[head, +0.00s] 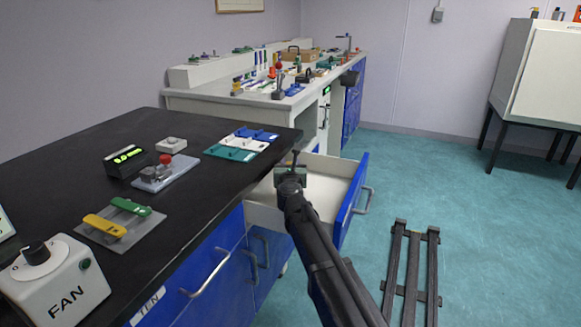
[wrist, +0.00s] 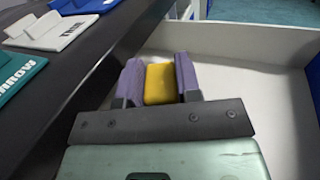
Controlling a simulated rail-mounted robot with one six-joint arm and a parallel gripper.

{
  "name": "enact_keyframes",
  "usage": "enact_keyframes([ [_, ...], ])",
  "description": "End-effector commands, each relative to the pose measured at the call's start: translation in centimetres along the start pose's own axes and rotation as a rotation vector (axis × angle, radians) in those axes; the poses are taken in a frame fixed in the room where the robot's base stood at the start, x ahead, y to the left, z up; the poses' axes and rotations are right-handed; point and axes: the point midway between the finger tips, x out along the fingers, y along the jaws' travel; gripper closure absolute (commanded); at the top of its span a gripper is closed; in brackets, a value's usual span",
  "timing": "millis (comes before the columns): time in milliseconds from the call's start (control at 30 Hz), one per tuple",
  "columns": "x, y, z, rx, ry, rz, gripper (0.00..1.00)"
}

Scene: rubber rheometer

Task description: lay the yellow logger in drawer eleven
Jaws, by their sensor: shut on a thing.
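The yellow logger (wrist: 160,84) is between the purple-padded fingers of my gripper (wrist: 159,82) in the wrist view. My gripper is shut on it, over the inside of an open drawer (wrist: 270,105). I cannot tell whether the logger touches the drawer floor. In the head view the open white drawer with a blue front (head: 350,203) sticks out from under the black bench. My gripper (head: 291,170) is over the drawer there, and my arm hides part of the drawer and the logger. No number shows on this drawer.
The black bench top (head: 190,185) edges the drawer on the left. Teal, white and blue trays (head: 240,144) lie near its corner. A closed drawer marked TEN (head: 150,305) is nearer. A dark slatted rack (head: 410,270) is on the floor at right.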

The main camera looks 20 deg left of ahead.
Motion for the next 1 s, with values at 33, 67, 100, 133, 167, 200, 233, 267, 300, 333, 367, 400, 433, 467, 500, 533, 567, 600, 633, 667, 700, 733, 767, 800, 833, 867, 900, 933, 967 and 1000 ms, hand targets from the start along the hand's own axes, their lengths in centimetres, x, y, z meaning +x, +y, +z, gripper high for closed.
enact_keyframes([
  [33,0.0,0.0,-0.3,0.000,0.000,0.000,0.94],
  [67,0.0,0.0,-0.4,0.000,0.000,0.000,0.94],
  [100,0.0,0.0,-0.5,0.000,0.000,0.000,0.94],
  [133,0.0,0.0,-0.5,0.000,0.000,0.000,0.94],
  [167,0.0,0.0,-0.4,0.000,0.000,0.000,0.94],
  [200,-0.1,0.0,-0.4,0.000,0.000,0.000,0.67],
  [233,-0.1,0.0,-0.4,0.000,0.000,0.001,0.62],
  [267,-0.1,0.0,-0.4,0.000,0.000,0.001,0.58],
  [300,-0.1,0.0,-0.4,0.000,0.000,0.001,0.58],
  [333,-0.1,0.1,-0.5,0.000,0.000,0.001,0.58],
  [367,-0.1,0.1,-0.5,0.000,0.000,0.001,0.58],
  [400,-0.1,0.1,-0.5,0.000,0.000,0.001,0.58],
  [433,-0.1,0.1,-0.5,0.000,0.000,0.001,0.58],
  [467,-0.1,0.1,-0.5,0.000,0.000,0.001,0.58],
  [500,-0.1,0.1,-0.5,0.000,0.000,0.001,0.58],
  [533,-0.1,0.1,-0.4,0.000,0.000,0.001,0.58],
  [567,-0.1,0.1,-0.2,0.000,0.000,0.001,0.58],
  [600,-0.1,0.1,0.1,0.000,0.000,0.001,0.58],
  [633,-0.1,0.1,0.5,0.000,0.000,0.001,0.58],
  [667,-0.1,0.1,0.9,0.000,0.000,0.001,0.58],
  [700,-0.2,0.1,1.5,0.000,0.000,0.001,0.58],
  [733,-1.1,0.0,0.9,0.000,0.000,0.002,0.58],
  [767,-1.8,0.0,0.8,0.000,0.000,0.001,0.58],
  [800,-2.8,-0.1,0.8,0.000,0.000,0.001,0.58],
  [833,-3.5,-0.1,0.8,0.000,0.000,0.001,0.58],
  [867,-4.3,-0.1,0.8,0.000,0.000,0.002,0.58],
  [900,-5.2,-0.1,0.8,0.000,0.000,0.002,0.58],
  [933,-5.8,-0.1,0.8,0.000,0.000,0.002,0.58],
  [967,-6.4,-0.1,0.8,0.000,0.000,0.002,0.58],
  [1000,-7.0,0.0,0.8,0.000,0.000,0.002,0.58],
])
